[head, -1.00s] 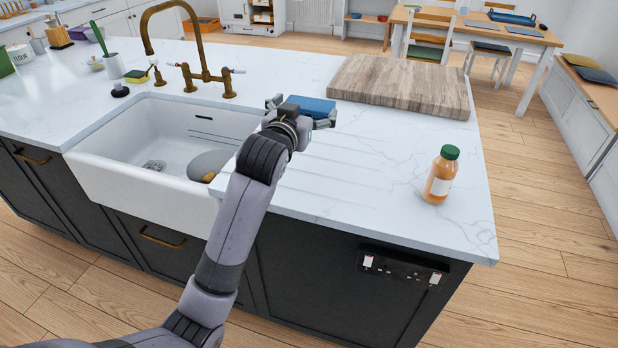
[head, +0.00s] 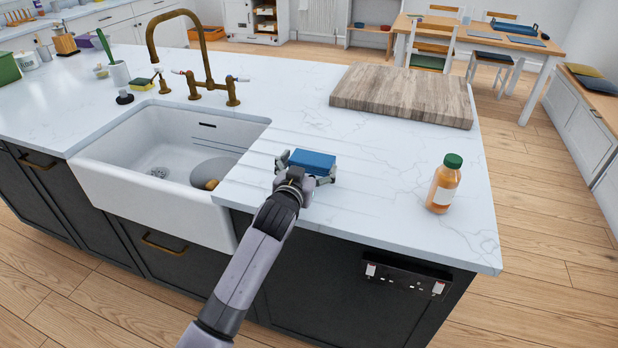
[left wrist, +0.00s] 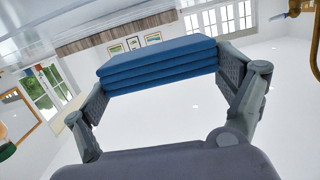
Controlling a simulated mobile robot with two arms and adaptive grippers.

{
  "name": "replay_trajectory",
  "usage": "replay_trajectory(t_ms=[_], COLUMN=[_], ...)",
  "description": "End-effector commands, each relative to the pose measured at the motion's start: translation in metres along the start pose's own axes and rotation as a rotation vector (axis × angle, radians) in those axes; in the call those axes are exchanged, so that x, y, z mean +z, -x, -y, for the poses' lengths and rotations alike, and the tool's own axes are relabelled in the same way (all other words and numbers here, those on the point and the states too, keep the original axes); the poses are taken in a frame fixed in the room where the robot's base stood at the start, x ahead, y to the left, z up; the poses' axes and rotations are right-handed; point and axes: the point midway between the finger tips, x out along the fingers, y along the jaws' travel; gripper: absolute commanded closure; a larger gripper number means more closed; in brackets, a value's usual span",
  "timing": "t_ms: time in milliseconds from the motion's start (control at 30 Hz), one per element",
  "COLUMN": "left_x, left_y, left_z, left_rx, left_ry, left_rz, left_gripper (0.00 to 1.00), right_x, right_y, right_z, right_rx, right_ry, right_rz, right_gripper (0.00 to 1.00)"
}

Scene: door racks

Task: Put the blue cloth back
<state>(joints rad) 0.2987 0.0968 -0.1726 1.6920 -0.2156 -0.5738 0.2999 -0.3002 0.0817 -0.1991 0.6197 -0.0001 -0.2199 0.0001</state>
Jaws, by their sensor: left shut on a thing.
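The blue cloth (head: 312,162) is a folded stack in the fingers of my left gripper (head: 305,170), over the white worktop right of the sink. In the left wrist view the cloth (left wrist: 160,64) shows several folded layers. There the two fingers of the left gripper (left wrist: 165,82) press on its two ends. I cannot tell from the head view how high the cloth is above the worktop. My right gripper is in neither view.
The white sink (head: 150,205) lies to the left, with a brass tap (head: 205,75) behind it. A wooden board (head: 402,95) lies behind the gripper. An orange bottle with a green cap (head: 444,185) stands to the right. The worktop between is clear.

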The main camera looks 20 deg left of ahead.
Motion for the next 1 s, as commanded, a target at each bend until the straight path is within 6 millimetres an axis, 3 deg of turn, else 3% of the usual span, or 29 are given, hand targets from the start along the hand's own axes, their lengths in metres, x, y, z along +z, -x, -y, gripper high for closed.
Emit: replay_trajectory(t_ms=[233,633,667,800,1000], left_x=[0.036,0.043,0.043,0.043,0.043], left_y=[-0.005,-0.006,-0.006,-0.006,-0.006], left_z=[-0.002,-0.002,-0.002,-0.002,-0.002], left_rx=[0.000,0.001,0.001,0.001,0.001], left_ry=[0.002,0.001,0.001,0.001,0.001], left_rz=[0.004,0.002,0.002,0.002,0.002], left_gripper=[0.64,0.64,0.09,0.00,0.00], right_x=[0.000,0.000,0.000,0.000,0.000], right_y=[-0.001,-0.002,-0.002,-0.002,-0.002], right_z=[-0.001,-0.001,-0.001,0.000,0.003], right_rx=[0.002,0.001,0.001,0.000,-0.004], right_ry=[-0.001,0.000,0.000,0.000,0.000], right_rz=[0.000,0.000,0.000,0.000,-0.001], right_gripper=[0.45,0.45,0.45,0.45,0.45])
